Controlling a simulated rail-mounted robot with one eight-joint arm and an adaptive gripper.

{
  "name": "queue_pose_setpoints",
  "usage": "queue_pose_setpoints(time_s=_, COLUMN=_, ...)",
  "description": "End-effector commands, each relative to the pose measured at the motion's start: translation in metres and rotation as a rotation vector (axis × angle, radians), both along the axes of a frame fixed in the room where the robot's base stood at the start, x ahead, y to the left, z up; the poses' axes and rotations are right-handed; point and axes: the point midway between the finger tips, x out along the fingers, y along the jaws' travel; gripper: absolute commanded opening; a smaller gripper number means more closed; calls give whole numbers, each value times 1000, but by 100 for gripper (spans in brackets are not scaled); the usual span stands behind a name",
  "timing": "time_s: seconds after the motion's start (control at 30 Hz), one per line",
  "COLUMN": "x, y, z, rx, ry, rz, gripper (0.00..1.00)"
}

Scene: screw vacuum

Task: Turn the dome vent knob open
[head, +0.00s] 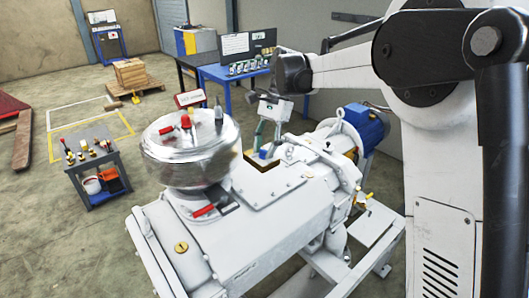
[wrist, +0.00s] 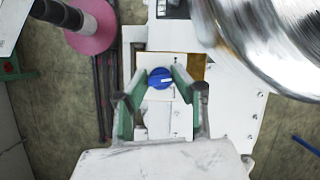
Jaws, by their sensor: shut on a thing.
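A round blue knob (wrist: 160,83) with a white mark sits on a pale plate, between the two green fingers of my gripper (wrist: 160,75) in the wrist view. The fingers are closed on its left and right sides. In the head view my gripper (head: 267,151) points down behind the silver dome, and the blue knob (head: 262,155) shows small at its fingertips.
The white pump body (head: 255,225) lies below, with a blue motor (head: 367,125) to the right. A red-handled lever (head: 204,210) is at the dome's foot. A pink disc (wrist: 92,30) is at upper left in the wrist view. A small cart (head: 95,170) stands left.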

Motion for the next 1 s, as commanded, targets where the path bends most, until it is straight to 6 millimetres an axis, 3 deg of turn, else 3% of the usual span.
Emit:
queue_pose_setpoints(time_s=0.6, x=-2, y=-1, z=-1, rx=1, ry=-1, rz=-583, gripper=0)
queue_pose_setpoints(time_s=1.0, x=-3, y=-1, z=0, rx=0, ry=-2, rz=-869, gripper=0)
